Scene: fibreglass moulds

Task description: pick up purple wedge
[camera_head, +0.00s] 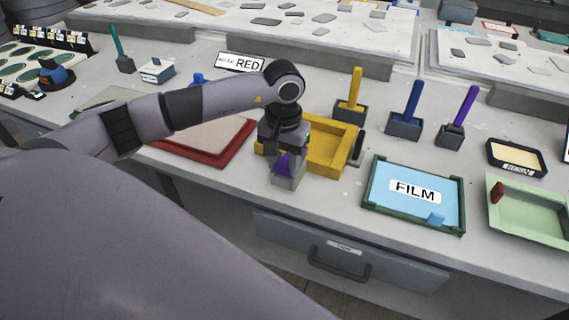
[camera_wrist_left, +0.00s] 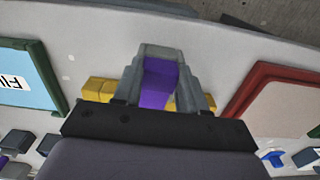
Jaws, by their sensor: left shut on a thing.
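The purple wedge (camera_wrist_left: 158,83) is between the two grey fingers of my left gripper (camera_wrist_left: 160,70) in the left wrist view. In the head view the left gripper (camera_head: 288,170) points down at the front of the bench, and part of the purple wedge (camera_head: 292,160) shows between its fingers. The gripper is shut on the wedge. The fingers hide part of it, and I cannot tell whether it touches the bench. My right gripper is not in view.
A yellow tray (camera_head: 351,140) stands just behind the gripper, with a red-rimmed tray (camera_head: 222,160) to the left. A green-framed FILM tray (camera_head: 414,226) and a green tray (camera_head: 542,232) lie to the right. Tools in grey holders (camera_head: 403,127) stand behind. A drawer handle (camera_head: 338,268) sits below the bench edge.

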